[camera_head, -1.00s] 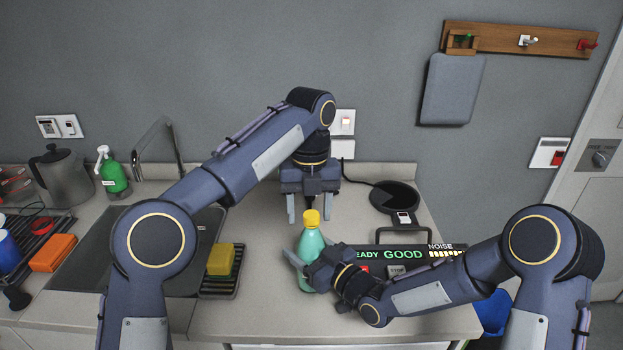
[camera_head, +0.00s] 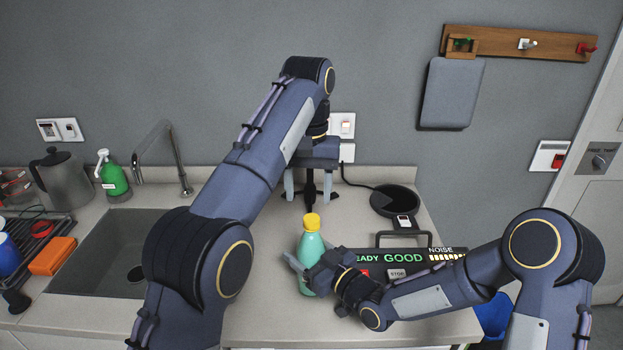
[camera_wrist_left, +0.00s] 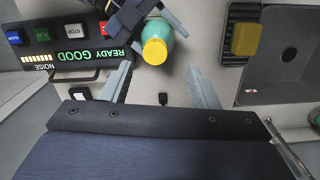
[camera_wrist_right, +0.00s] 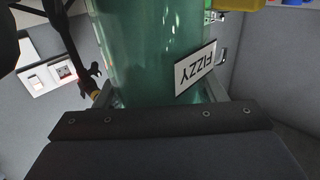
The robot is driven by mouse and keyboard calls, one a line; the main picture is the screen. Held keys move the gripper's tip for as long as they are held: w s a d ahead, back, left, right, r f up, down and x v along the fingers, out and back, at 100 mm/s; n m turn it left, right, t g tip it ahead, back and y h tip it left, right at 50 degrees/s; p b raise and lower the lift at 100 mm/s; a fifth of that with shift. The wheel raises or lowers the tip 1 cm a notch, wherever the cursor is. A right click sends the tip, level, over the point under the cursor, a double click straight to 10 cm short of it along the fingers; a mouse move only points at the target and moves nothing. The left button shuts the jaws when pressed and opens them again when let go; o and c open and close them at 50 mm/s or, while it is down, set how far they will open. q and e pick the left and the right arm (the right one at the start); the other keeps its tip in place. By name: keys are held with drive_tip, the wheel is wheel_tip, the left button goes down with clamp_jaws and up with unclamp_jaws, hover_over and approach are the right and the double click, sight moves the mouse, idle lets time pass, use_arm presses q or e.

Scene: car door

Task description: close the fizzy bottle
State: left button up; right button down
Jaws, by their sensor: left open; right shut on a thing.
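The fizzy bottle (camera_head: 313,245) is green and stands upright on the counter, with a yellow cap (camera_head: 311,221) on its top. I cannot tell how tight the cap is. My right gripper (camera_head: 303,270) is shut around the bottle's body from the right. In the right wrist view the bottle (camera_wrist_right: 150,50) fills the jaws, its white FIZZY label showing. My left gripper (camera_head: 308,190) is open and empty, pointing down, behind and above the cap in the head view. In the left wrist view the cap (camera_wrist_left: 155,52) lies just past the spread fingertips, roughly between them.

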sight(311, 218)
use_arm(q)
drive_tip(key=n, duration=0.2)
drive_tip(key=r+n, duration=0.1)
drive_tip(key=n, duration=0.1)
drive_tip(key=r+n, duration=0.1)
drive_tip(key=n, duration=0.1)
drive_tip(key=shift+s+d+r+t, duration=0.2)
drive_tip(key=shift+s+d+t, duration=0.05)
drive_tip(key=shift+d+t, duration=0.05)
drive_tip(key=shift+f, duration=0.15)
drive_tip(key=shift+f, duration=3.85)
drive_tip(key=c, duration=1.1)
drive_tip(key=m, duration=0.8)
drive_tip(key=shift+m, duration=0.3)
drive_tip(key=o, duration=1.2)
